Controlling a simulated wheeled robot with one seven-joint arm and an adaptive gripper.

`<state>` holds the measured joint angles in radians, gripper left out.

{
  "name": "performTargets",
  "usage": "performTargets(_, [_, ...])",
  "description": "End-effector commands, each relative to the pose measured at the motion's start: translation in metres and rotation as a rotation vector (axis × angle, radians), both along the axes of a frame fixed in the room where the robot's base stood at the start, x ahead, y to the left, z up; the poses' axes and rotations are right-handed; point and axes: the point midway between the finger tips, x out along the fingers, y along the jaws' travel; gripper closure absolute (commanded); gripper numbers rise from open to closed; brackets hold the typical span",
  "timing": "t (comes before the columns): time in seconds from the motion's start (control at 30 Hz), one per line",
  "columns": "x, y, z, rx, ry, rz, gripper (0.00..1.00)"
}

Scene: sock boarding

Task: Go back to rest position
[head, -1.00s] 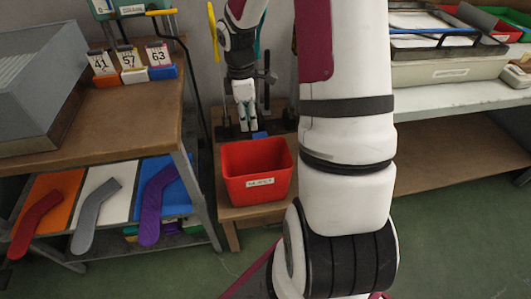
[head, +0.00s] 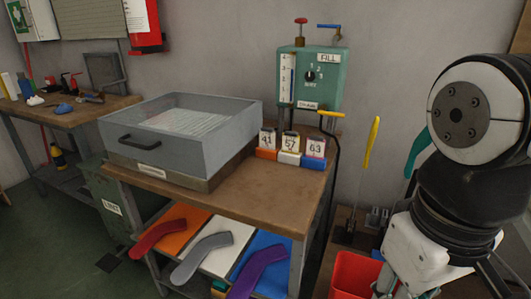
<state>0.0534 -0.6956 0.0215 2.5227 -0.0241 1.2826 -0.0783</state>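My gripper (head: 408,291) is at the bottom right of the head view, over the red bin (head: 355,272). Its fingertips are cut off or too small to read, so I cannot tell whether it is open or shut. On the shelf under the wooden table lie a red sock-shaped board (head: 157,236) on an orange panel, a grey one (head: 200,256) on a white panel and a purple one (head: 258,272) on a blue panel.
A grey box with a clear lid (head: 180,130) stands on the wooden table (head: 245,195). Number cards (head: 290,146) reading 41, 57 and 63 stand beside it. A green control box (head: 308,78) is behind. Green floor (head: 45,235) is open at left.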

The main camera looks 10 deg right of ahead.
Motion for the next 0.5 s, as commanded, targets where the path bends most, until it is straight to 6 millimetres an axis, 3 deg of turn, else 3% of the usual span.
performTargets(0.2, [-0.024, 0.009, -0.003, 0.037, -0.013, -0.048, 0.75])
performTargets(0.5, [-0.025, 0.009, -0.003, 0.039, -0.013, -0.052, 0.75])
